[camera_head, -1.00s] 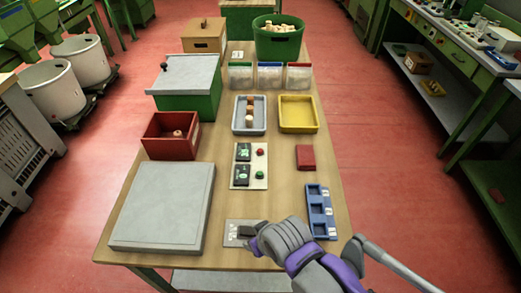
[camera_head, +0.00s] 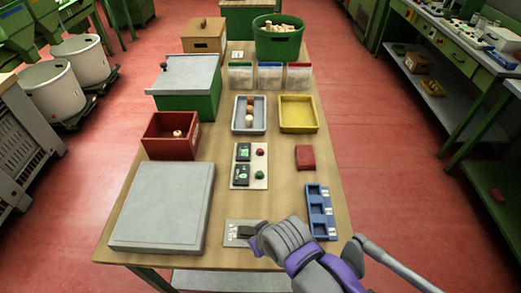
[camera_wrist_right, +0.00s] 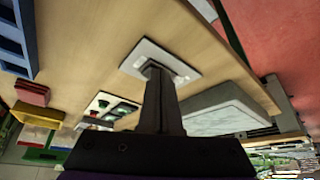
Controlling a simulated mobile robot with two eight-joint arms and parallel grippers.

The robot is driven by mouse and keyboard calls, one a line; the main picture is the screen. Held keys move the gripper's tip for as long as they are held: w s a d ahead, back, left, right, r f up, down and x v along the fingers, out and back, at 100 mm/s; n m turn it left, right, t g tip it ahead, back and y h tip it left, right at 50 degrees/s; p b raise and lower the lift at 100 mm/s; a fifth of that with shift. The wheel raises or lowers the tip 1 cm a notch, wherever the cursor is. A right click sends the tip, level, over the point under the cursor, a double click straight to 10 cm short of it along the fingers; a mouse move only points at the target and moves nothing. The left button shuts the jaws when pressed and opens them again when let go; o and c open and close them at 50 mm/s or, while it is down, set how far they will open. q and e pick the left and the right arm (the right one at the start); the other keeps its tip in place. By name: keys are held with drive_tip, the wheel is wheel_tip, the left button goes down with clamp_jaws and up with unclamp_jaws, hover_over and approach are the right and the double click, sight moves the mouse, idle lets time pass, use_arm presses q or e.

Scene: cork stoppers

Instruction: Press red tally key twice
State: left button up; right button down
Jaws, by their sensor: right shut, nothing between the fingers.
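The red tally key (camera_head: 260,152) is a small round red button on a pale panel (camera_head: 263,184) near the middle of the table. A green key (camera_head: 259,174) sits below it, and two dark displays (camera_head: 242,162) are to their left. My right gripper (camera_head: 247,234) is well in front of the panel, over a small grey plate (camera_head: 233,226) at the table's near edge. In the right wrist view its shut, empty fingers (camera_wrist_right: 154,72) point at this plate (camera_wrist_right: 183,68); I cannot tell if they touch. My left gripper is out of view.
A blue compartment tray (camera_head: 321,213) and a red block (camera_head: 305,158) lie right of the panel. A large grey slab (camera_head: 163,206) lies left. Behind are a red box (camera_head: 160,148), a grey tray of corks (camera_head: 238,127) and a yellow tray (camera_head: 298,112).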

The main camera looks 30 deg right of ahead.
idle(0.8)
drive_tip(key=w+d+r+m, duration=0.2)
drive_tip(key=w+d+r, duration=0.15)
drive_tip(key=w, duration=0.55)
wheel_tip(320, 180, up, 5)
drive_tip(key=m+t, duration=0.4)
drive_tip(key=m, duration=0.3)
hover_over(260, 151)
drive_tip(key=shift+s, duration=0.4)
wheel_tip(260, 151, down, 8)
drive_tip(key=b, duration=0.5)
drive_tip(key=shift+f, duration=0.4)
